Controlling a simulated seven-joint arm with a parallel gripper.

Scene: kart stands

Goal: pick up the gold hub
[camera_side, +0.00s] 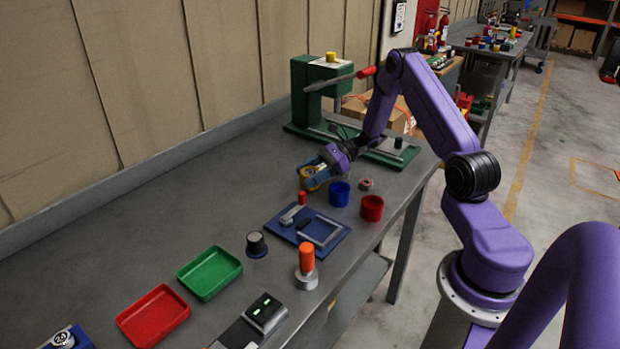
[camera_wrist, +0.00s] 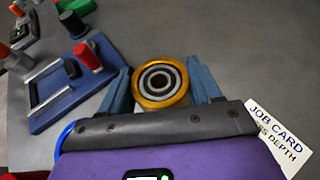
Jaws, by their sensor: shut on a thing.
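In the wrist view the gold hub (camera_wrist: 143,90) sits between the two blue fingers of my gripper (camera_wrist: 160,82). In the side view my gripper (camera_side: 316,175) is over the bench, left of the blue cup, shut on the hub. I cannot tell whether the hub touches the bench top. The hub's lower side is hidden.
A blue cup (camera_side: 339,194) and a red cup (camera_side: 372,208) stand close by on the right. A blue fixture (camera_side: 333,243) with a red knob lies in front. A green press (camera_side: 305,100) stands behind. A job card (camera_wrist: 278,138) lies beside my gripper. Bench to the left is clear.

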